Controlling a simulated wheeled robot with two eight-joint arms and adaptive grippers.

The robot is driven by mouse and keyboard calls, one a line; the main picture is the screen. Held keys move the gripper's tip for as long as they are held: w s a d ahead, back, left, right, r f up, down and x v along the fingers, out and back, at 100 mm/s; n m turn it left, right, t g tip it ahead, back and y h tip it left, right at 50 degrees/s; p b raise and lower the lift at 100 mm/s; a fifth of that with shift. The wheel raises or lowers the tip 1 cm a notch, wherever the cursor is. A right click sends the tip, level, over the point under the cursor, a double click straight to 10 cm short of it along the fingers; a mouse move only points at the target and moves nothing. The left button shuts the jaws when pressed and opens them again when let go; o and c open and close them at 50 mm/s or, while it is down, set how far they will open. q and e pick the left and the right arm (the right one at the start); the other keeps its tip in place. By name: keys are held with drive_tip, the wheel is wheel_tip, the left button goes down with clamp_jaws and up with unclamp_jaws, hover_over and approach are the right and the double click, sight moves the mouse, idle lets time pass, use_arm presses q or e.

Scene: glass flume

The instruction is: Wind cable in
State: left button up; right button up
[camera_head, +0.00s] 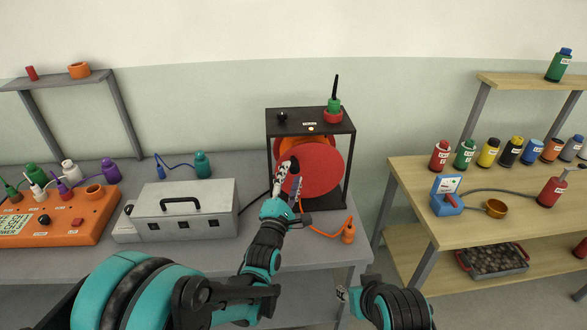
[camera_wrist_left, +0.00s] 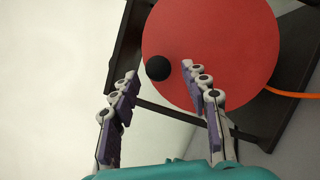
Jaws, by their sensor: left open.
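The cable reel has a red disc (camera_head: 318,172) in a black frame (camera_head: 347,175) on the grey table. In the left wrist view, the red disc (camera_wrist_left: 215,50) carries a black ball knob (camera_wrist_left: 158,68) near its edge. My left gripper (camera_head: 286,172) is in front of the disc's left side. Its fingers are open, one on each side of the knob, with gaps visible in the left wrist view. An orange cable (camera_head: 318,234) runs from the reel to an orange plug (camera_head: 348,232) on the table. Only part of my right gripper (camera_head: 343,295) shows, low and right of centre.
A grey metal case (camera_head: 185,215) and an orange instrument box (camera_head: 60,222) stand left of the reel. A green and red item (camera_head: 333,108) stands on the frame's top. A wooden bench (camera_head: 500,195) with several bottles is on the right, beyond a gap.

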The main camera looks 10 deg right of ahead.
use_arm(q)
drive_tip(key=v, duration=0.8)
idle(0.9)
